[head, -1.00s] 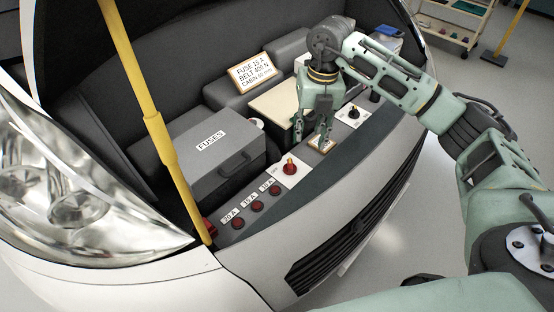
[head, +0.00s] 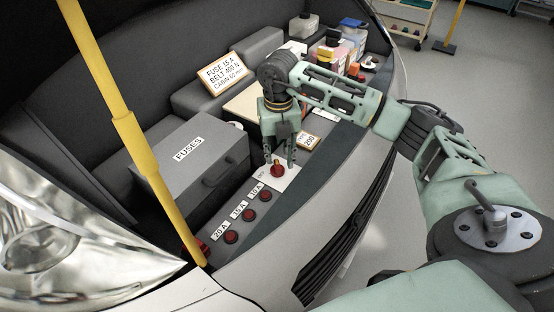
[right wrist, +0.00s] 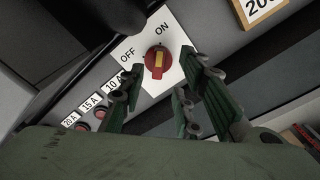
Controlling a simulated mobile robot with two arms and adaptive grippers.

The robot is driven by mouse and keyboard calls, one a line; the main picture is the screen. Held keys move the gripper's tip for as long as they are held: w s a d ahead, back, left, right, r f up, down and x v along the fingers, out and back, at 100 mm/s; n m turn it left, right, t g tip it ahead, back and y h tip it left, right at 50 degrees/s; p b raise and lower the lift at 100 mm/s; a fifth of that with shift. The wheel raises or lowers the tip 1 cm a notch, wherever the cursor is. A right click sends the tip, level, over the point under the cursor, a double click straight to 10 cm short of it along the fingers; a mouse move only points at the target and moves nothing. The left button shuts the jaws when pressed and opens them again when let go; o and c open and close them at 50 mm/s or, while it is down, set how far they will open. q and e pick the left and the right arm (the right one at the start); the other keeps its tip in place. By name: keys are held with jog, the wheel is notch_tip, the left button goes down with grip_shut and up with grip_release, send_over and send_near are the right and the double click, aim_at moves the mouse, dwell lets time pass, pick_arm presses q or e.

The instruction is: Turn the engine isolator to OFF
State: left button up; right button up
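The engine isolator is a red knob with a yellow pointer on a white plate. It shows in the head view (head: 278,171) and in the right wrist view (right wrist: 157,61). The plate is marked ON and OFF, and the yellow pointer lies roughly towards ON. My right gripper (head: 280,160) is over the isolator, pointing down. In the right wrist view my right gripper (right wrist: 168,85) has its fingers spread, with nothing between them, short of the knob. I cannot tell whether any fingertip touches it. My left gripper is not in view.
A grey FUSES box (head: 196,168) stands left of the isolator. Several red fuse buttons (head: 248,216) lie in front of it. A yellow prop (head: 130,135) rises at left. A small framed tag (head: 307,140) lies behind the gripper. Bottles (head: 345,45) stand at the back right.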

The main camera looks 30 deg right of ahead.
aim_at(277, 164)
jog(key=shift+w+a+f, duration=0.1)
jog(key=shift+f, duration=1.6)
grip_shut()
